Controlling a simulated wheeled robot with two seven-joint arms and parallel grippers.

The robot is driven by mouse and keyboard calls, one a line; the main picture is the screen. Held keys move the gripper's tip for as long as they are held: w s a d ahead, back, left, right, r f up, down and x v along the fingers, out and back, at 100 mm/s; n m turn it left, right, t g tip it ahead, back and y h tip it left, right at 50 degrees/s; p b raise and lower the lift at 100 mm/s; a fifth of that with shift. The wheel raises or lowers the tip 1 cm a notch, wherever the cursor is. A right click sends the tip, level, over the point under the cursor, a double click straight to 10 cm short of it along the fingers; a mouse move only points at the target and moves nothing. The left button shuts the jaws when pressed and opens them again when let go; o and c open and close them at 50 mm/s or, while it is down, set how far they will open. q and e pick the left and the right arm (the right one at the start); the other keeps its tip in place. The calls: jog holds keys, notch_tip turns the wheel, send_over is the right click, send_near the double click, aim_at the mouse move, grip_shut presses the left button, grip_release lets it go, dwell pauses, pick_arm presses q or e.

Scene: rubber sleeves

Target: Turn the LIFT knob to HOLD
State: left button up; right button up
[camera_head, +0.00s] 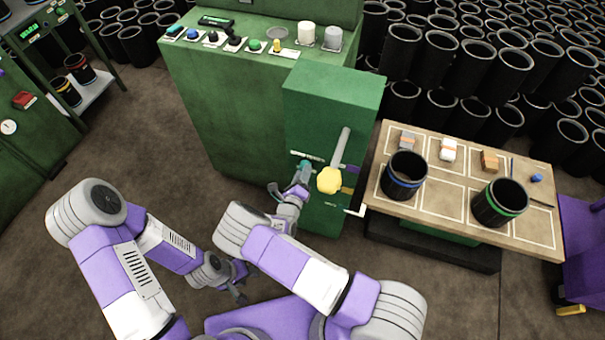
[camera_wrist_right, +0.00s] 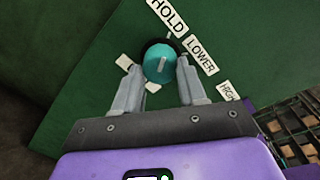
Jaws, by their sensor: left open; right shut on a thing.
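The teal LIFT knob (camera_wrist_right: 158,64) sits on the green cabinet's front face. In the right wrist view it lies between my right gripper's fingers (camera_wrist_right: 158,92), which are shut on it. In the head view my right gripper (camera_head: 303,172) reaches the knob. My left gripper (camera_head: 238,293) is open and empty, low over the floor.
A yellow-ended grey lever (camera_head: 341,150) sticks out just right of the knob. A wooden table (camera_head: 455,205) at the right bears a blue-banded sleeve (camera_head: 404,176) and a green-banded sleeve (camera_head: 499,203). Stacked black sleeves fill the back right. Floor left of the cabinet is clear.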

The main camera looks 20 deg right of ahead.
dwell(0.4)
jog(key=o, duration=1.1)
jog(key=shift+c, duration=0.2)
jog(key=p+v, duration=0.1)
jog(key=v, duration=0.6)
jog(key=shift+s+p, duration=0.3)
jog(key=shift+p, duration=0.1)
jog(key=shift+a, duration=0.1)
